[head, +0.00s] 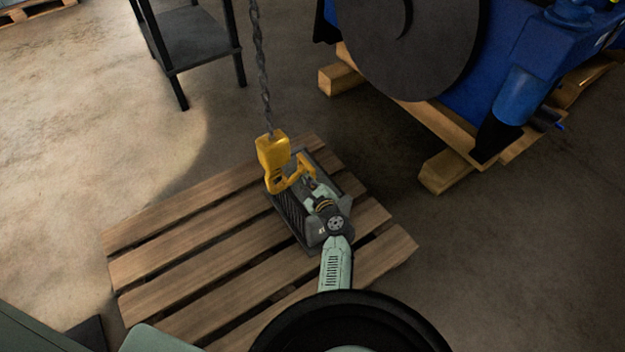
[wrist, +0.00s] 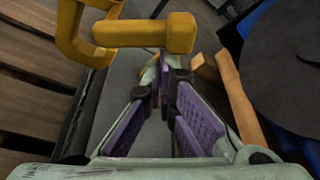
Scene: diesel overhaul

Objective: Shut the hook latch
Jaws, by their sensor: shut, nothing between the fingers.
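A yellow hook (head: 272,158) hangs from a chain over a pallet. In the wrist view its curved part (wrist: 68,32) shows at the upper left. A thick yellow bar (wrist: 145,34) crosses the top of that view, its blunt end to the right. I cannot tell whether this bar is the latch or the hook's tip. The latch's gap is not clear in either view. My gripper (head: 310,178) is just below and right of the hook; its purple-padded fingers (wrist: 162,72) are shut and empty, close under the bar. Contact cannot be told.
A dark grey finned box (head: 288,212) sits under the hook on the wooden pallet (head: 190,255). The chain (head: 258,60) rises from the hook. A blue engine (head: 480,85) on timber blocks stands right. A dark stand (head: 195,40) is behind.

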